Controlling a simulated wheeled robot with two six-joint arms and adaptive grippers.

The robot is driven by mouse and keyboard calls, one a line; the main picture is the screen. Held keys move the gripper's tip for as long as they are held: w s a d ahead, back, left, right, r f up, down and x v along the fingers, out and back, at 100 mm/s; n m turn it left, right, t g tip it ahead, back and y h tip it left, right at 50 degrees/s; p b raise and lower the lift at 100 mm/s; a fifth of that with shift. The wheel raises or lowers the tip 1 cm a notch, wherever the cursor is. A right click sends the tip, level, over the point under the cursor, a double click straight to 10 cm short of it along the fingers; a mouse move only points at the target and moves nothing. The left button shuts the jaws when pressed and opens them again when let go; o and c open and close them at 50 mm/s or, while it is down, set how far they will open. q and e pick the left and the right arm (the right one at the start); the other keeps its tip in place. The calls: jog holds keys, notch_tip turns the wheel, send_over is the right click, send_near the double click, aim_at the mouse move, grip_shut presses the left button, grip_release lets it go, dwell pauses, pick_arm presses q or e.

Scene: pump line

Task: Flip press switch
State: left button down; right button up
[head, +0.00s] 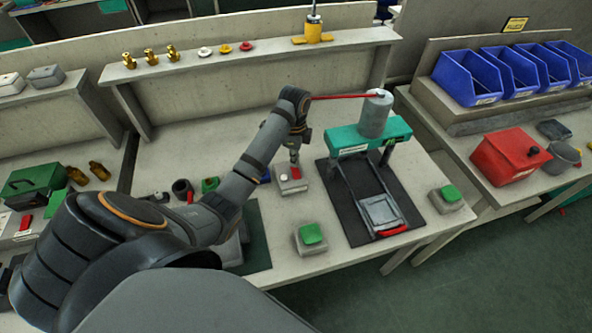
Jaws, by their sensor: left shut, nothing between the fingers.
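The press (370,135) has a teal crossbar with a grey cylinder on top. It stands on a dark mat at the middle right of the head view. A small grey switch box (291,184) sits on the bench left of the press. It has a white round part on top and a small red part, likely the switch. My left gripper (294,158) points down just above this box. It is shut and empty. Its tips are at or close to the red part, and I cannot tell whether they touch. My right gripper is not in view.
Two grey boxes with green buttons (310,235) (447,197) stand either side of the press front. A red-handled tray (380,212) lies at the press front. A thin red bar (340,97) reaches the cylinder behind my wrist. Blue bins (468,78) stand at right.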

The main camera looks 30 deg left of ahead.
pick_arm(q)
jog(key=shift+f, duration=0.1)
dwell(0.3)
jog(key=shift+f, duration=0.95)
dwell(0.3)
notch_tip(320, 180, up, 7)
jog(key=p, duration=0.8)
jog(key=shift+r+p, duration=0.1)
jog(key=shift+p, duration=0.25)
